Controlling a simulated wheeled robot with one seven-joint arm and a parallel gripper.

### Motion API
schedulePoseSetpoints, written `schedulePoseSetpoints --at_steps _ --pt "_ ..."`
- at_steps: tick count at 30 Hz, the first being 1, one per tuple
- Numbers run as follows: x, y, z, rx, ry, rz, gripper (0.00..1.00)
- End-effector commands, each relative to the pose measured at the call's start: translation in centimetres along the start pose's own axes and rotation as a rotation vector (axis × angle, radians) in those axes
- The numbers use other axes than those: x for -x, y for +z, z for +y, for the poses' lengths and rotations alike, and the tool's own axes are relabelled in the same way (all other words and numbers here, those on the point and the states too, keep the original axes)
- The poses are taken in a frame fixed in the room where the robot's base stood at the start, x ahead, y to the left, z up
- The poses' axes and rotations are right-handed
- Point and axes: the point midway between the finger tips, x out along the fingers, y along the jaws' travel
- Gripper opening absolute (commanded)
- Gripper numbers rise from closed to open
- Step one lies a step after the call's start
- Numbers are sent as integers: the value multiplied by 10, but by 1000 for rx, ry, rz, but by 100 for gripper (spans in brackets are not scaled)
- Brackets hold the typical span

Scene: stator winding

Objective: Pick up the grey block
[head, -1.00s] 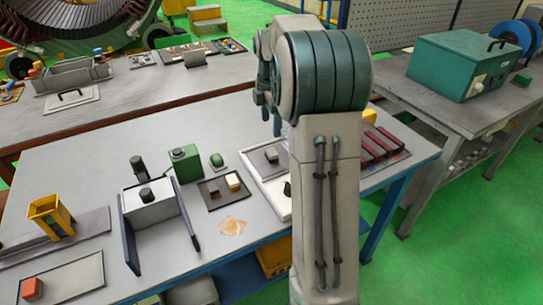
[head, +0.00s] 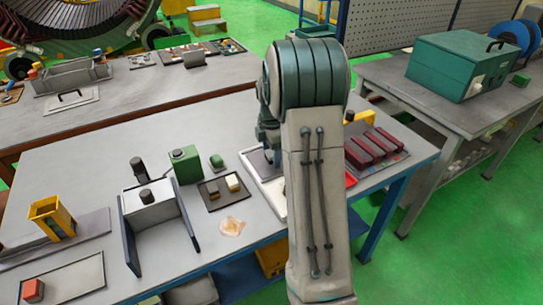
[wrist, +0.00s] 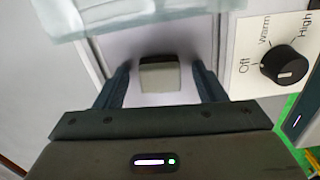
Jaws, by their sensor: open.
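The grey block (wrist: 160,80) shows in the wrist view with a pale grey face and a dark edge along its far side. It sits on a grey plate between the two dark fingers of my gripper (wrist: 160,90). Gaps show on both sides, so neither finger appears to touch it. My gripper is open. In the head view my gripper (head: 269,155) is low over the white-framed unit (head: 249,163) at the table's right part. There the arm and gripper hide most of that unit, and I cannot make out the block.
A dial (wrist: 283,65) marked Off, Warm and High is right of the gripper. A pale translucent thing (wrist: 130,15) crosses the top of the wrist view. A dark tray (head: 222,200) with small blocks lies left of the unit. Dark red bars (head: 375,145) lie to the right.

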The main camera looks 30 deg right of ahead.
Motion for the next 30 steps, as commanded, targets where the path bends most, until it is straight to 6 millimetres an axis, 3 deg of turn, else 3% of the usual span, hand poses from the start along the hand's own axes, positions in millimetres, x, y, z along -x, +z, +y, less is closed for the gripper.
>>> schedulePoseSetpoints --at_steps 2,3,8,20,28,30 --pt "0 0 0 0 0 0 64" --pt "0 0 0 0 0 0 58" --pt "0 0 0 0 0 0 15" --pt "5 0 0 0 1 0 15" --pt "42 0 1 1 6 -2 15" --pt "49 13 -7 -6 3 -2 15"
